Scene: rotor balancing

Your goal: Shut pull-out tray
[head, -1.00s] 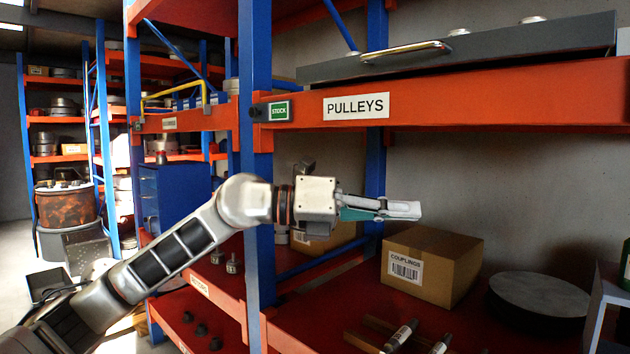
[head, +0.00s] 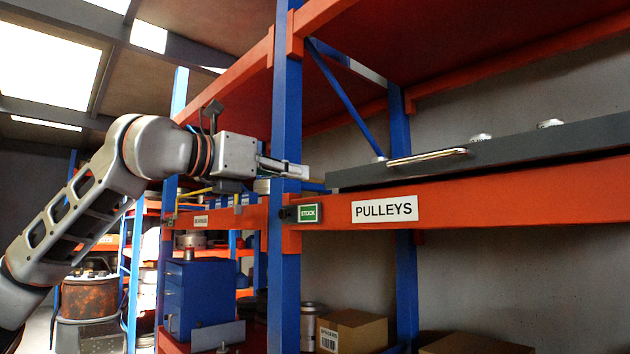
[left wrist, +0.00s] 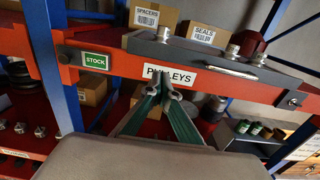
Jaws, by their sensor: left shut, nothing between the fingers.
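The pull-out tray (head: 560,142) is long and dark grey, with a bar handle (head: 427,157) on its front. It lies just above the orange beam marked PULLEYS, with round metal parts on top. The tray (left wrist: 290,77) and its handle (left wrist: 232,69) also show in the left wrist view. How far it sticks out is hard to tell. My left gripper (head: 303,172) is shut and empty. In the head view it is in front of the blue post, left of the tray and near its height, apart from the handle.
The blue post (head: 286,255) and the orange beam (head: 480,207) frame the bay. Boxes marked SPACERS (left wrist: 146,14) and SEALS (left wrist: 203,32) stand behind the tray. Below the beam are cardboard boxes (head: 352,331). A blue cabinet (head: 200,295) stands farther left.

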